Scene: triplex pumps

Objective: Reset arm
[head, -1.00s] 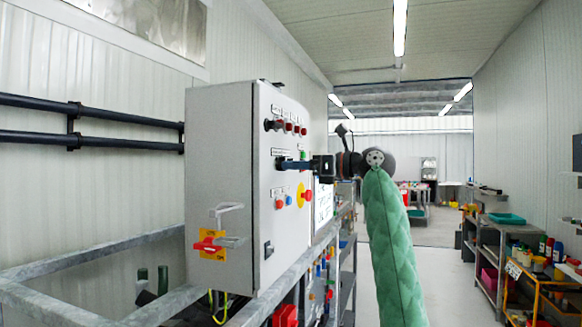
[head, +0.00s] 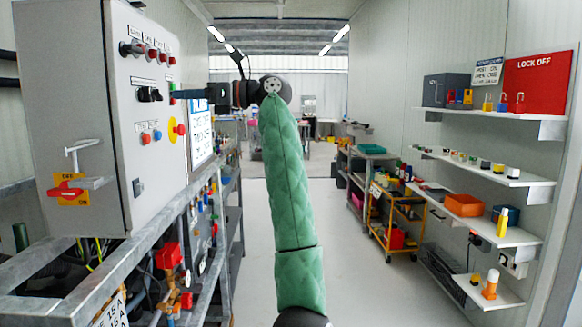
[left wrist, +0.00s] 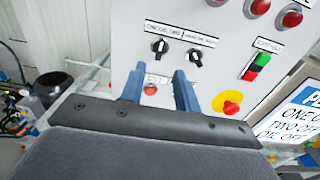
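My left gripper (head: 180,94) has blue fingers and points left toward the front of the grey control cabinet (head: 128,200). In the left wrist view my left gripper (left wrist: 159,70) is open, with an empty gap between its fingers. Two black selector knobs (head: 149,94) are on the panel just beyond the fingertips. These black knobs (left wrist: 178,53) show clear of the fingers in the left wrist view. My left arm, in a green quilted sleeve, rises from the bottom of the head view. My right gripper is not in view.
A yellow-collared red button (head: 177,129) and a red-yellow isolator handle (head: 68,190) are on the cabinet. A grey frame (head: 60,305) runs below it. Wall shelves (head: 495,175) and an orange trolley (head: 398,222) stand right. The aisle floor (head: 355,265) is clear.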

